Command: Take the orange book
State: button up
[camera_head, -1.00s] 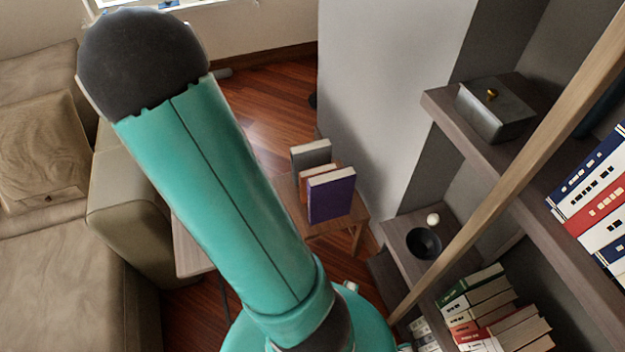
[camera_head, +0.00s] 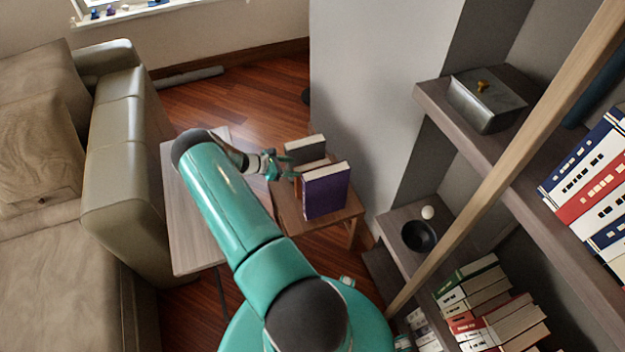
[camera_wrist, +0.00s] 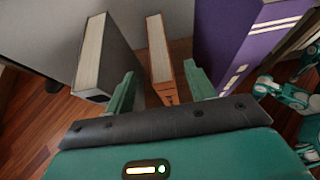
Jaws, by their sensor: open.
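The orange book (camera_wrist: 161,62) stands upright between a grey book (camera_wrist: 95,55) and a purple book (camera_wrist: 245,40) in the wrist view. My gripper (camera_wrist: 158,82) is open, with one green finger on each side of the orange book's near end. The left finger is in the gap beside the grey book, and the right finger is in the gap beside the purple one. I cannot tell whether either finger touches a book. In the head view the purple book (camera_head: 326,191) and my gripper (camera_head: 285,168) hide nearly all of the orange book.
The books stand on a small wooden stool (camera_head: 350,212) beside a grey wall (camera_head: 375,90). A light wooden table (camera_head: 195,240) and a sofa (camera_head: 130,200) are to the left. Shelves with books (camera_head: 495,310) and a dark bowl (camera_head: 418,236) are to the right.

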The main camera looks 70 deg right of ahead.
aim_at(304, 167)
jog(key=x, duration=0.8)
jog(key=shift+c, duration=0.4)
grip_shut()
jog(key=shift+w, duration=0.1)
dwell(0.8)
